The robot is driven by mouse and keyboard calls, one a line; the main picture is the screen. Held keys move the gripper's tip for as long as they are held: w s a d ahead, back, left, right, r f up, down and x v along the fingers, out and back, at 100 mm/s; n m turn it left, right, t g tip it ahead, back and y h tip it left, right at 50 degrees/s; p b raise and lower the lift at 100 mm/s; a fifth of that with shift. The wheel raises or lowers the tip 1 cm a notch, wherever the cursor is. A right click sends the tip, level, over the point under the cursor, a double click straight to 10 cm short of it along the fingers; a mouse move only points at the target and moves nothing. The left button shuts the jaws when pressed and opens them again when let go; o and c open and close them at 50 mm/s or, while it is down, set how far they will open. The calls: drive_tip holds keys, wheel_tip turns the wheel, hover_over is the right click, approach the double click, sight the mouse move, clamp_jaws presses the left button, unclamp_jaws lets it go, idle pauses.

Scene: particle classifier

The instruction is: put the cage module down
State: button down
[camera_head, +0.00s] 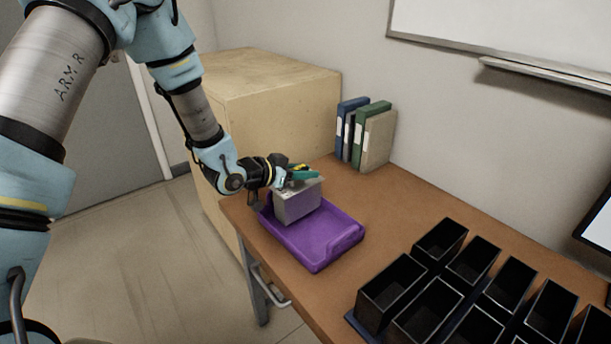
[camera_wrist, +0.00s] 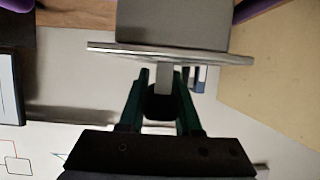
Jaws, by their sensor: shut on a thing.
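The cage module is a grey metal box (camera_head: 297,201) with a flat lid edge, at the far left end of the table. It is over the back part of a purple tray (camera_head: 312,243); I cannot tell whether it touches the tray floor. My gripper (camera_head: 300,174) is at the top of the box, shut on it. In the wrist view the green fingers of my gripper (camera_wrist: 162,90) close around a small tab under the flat plate of the cage module (camera_wrist: 175,52). The front part of the tray is empty.
Several open black bins (camera_head: 425,305) stand at the table's right. Binders (camera_head: 365,132) stand against the wall behind the tray. A wooden cabinet (camera_head: 270,95) is at the back left. Bare table (camera_head: 400,215) lies between tray and bins.

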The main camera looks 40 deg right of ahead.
drive_tip(key=shift+f, duration=0.85)
drive_tip(key=shift+f, duration=0.1)
drive_tip(key=shift+f, duration=0.25)
drive_tip(key=c, duration=0.6)
unclamp_jaws()
drive_tip(key=shift+r, duration=0.5)
drive_tip(key=b+v, duration=0.2)
drive_tip(key=v, duration=1)
drive_tip(key=shift+f, duration=0.2)
